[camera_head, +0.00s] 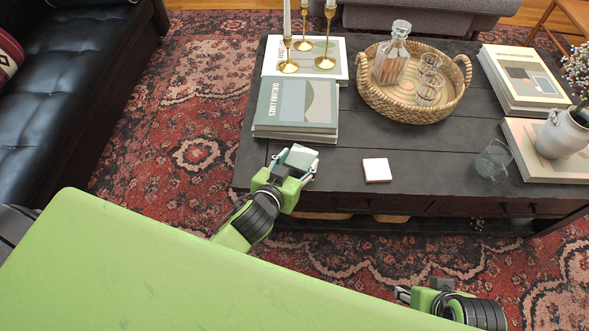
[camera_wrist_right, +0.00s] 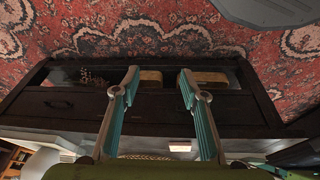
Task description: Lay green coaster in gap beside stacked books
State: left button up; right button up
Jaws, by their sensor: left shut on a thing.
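My left gripper (camera_head: 298,166) is shut on the green coaster (camera_head: 301,155), a pale grey-green square partly hidden by the fingers. It is over the table's front edge, just in front of the stacked books (camera_head: 296,104), whose top one has a grey-green cover. Whether the coaster touches the table I cannot tell. Bare dark tabletop lies between the stack and a white square coaster (camera_head: 377,170) to the right. My right gripper (camera_wrist_right: 158,82) is open and empty in the right wrist view, in front of the table; it also shows low in the head view (camera_head: 404,295).
A woven tray (camera_head: 372,105) with a decanter and glasses stands behind. A tipped glass (camera_head: 493,160), a white vase (camera_head: 563,136) and more books (camera_head: 524,80) are at right. Brass candlesticks (camera_head: 325,50) stand on a white book at the back.

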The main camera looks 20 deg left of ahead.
aim_at(295, 174)
pick_arm(q)
jog(key=shift+w+a+f, duration=0.25)
jog(key=shift+a+f, duration=0.2)
jog(key=shift+f, duration=0.1)
jog(key=shift+f+b, duration=0.9)
jog(key=shift+f, duration=0.7)
pick_arm(e)
jog(key=shift+s+r, duration=0.35)
pick_arm(q)
jog(key=shift+f, duration=0.15)
jog(key=o, duration=1.2)
pick_arm(e)
jog(key=shift+f, duration=0.1)
